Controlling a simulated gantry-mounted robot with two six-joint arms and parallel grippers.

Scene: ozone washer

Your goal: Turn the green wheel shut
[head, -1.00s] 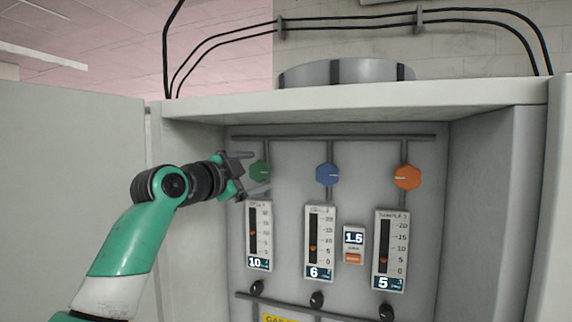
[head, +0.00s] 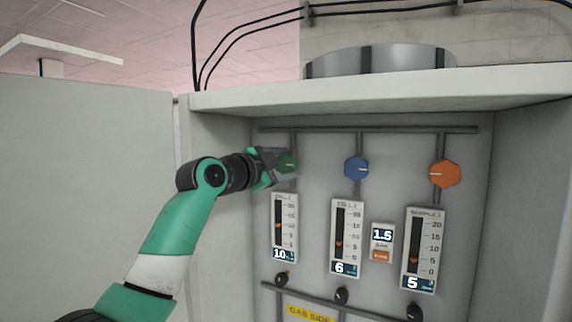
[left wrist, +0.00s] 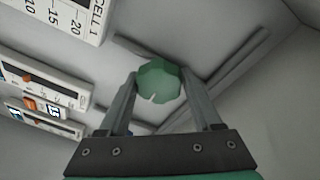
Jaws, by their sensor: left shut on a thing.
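The green wheel (head: 287,162) is the leftmost of three wheels on the cabinet's back panel, and my gripper partly hides it in the head view. In the left wrist view the green wheel (left wrist: 158,82) sits between the two fingers, with a short pale mark low on its face. My left gripper (head: 284,166) is shut on the wheel, its fingers on either side of the rim; it also shows in the left wrist view (left wrist: 160,95). My right gripper is not in view.
To the right are a blue wheel (head: 356,167) and an orange wheel (head: 445,173). Below the green wheel is a flow gauge (head: 284,228) reading 10, with a black knob (head: 281,279) under it. The cabinet's left side wall (head: 222,230) is close beside my arm.

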